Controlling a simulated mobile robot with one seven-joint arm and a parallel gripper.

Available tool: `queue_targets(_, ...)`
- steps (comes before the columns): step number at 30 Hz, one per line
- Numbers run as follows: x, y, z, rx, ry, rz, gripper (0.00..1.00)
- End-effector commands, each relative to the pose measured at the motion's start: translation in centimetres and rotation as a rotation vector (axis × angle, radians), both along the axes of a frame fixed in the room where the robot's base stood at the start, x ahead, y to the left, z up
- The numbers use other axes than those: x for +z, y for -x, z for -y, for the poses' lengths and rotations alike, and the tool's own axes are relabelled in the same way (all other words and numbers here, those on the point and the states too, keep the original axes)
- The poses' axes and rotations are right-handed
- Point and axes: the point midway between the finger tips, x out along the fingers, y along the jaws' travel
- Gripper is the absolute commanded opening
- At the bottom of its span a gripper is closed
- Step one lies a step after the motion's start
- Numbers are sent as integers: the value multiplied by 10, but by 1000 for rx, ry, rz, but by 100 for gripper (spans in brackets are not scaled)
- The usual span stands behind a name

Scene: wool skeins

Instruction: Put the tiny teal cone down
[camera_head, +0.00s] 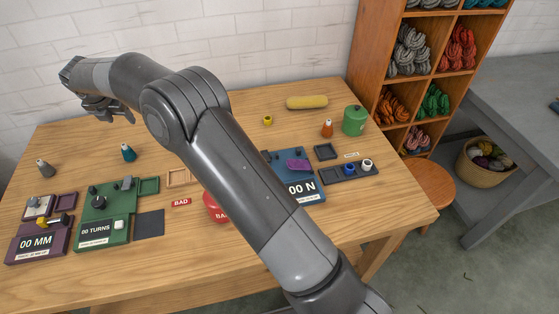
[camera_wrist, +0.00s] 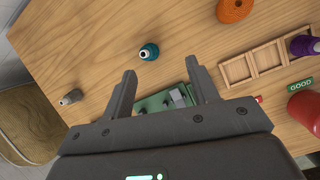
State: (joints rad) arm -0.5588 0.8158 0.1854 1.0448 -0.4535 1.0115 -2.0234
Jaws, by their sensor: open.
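My gripper (camera_head: 110,112) is above the table's left back part, up and to the left of the cone in the head view. Its two fingers show spread apart in the wrist view (camera_wrist: 161,74), with nothing held between them.
The green turns device (camera_head: 104,213) and purple device (camera_head: 38,239) stand at the table's front left. A grey cone (camera_head: 44,168) stands at the left. Bare wood surrounds the teal cone.

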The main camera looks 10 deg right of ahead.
Motion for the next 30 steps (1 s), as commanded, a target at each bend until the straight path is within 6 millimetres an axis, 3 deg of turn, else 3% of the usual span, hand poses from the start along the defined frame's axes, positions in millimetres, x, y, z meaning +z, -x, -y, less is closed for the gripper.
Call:
queue_targets(1, 23, 3, 21, -75, -30, 8, 54)
queue_targets(6, 79, 22, 86, -359, -145, 18, 54)
queue_targets(15, 151, 83, 202, -867, -357, 38, 54)
queue_targets(24, 186, 174, 306, -1389, -590, 58, 54)
queue_targets(30, 189, 244, 362, -1738, -762, 67, 54)
